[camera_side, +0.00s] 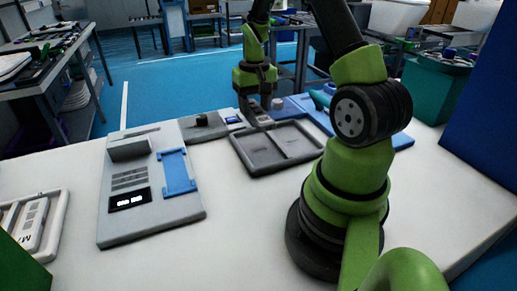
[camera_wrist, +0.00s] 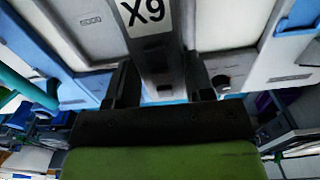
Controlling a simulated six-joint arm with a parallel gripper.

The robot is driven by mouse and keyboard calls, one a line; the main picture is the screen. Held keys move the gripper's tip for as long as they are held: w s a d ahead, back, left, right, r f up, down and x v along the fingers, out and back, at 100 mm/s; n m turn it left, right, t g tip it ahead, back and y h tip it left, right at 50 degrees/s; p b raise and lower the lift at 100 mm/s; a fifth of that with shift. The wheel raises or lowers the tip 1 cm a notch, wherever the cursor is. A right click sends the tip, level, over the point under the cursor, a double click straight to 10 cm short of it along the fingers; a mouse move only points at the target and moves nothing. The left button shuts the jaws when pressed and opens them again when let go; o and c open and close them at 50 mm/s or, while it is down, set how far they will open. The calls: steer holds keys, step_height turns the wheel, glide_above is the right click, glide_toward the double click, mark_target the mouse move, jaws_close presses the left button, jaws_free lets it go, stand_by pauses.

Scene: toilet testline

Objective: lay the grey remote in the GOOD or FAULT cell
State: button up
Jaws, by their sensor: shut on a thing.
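The grey remote with a white "X9" label (camera_wrist: 146,15) is between the jaws of my gripper (camera_wrist: 160,85) in the wrist view. In the side view my gripper (camera_side: 262,103) is at the back left edge of a dark grey two-cell tray (camera_side: 262,173), fingers pointing down. The remote (camera_side: 259,117) shows there only as a small grey shape below the fingers. I cannot tell whether it touches the tray. The tray cells look empty in the side view. The wrist view shows pale panels on both sides of the remote, with small markings too small to read.
A grey test box (camera_side: 150,210) with a blue cradle (camera_side: 178,172) and a lit display stands left of the tray. A light tray (camera_side: 62,205) with white remotes is at the far left.

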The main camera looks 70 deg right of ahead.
glide_above(257, 148)
step_height(257, 148, down, 5)
steer(key=shift+s+d+f, duration=0.1)
steer(key=shift+f, duration=2.4)
steer(key=shift+f, duration=0.15)
steer(key=o, duration=1.1)
steer(key=shift+c, duration=0.2)
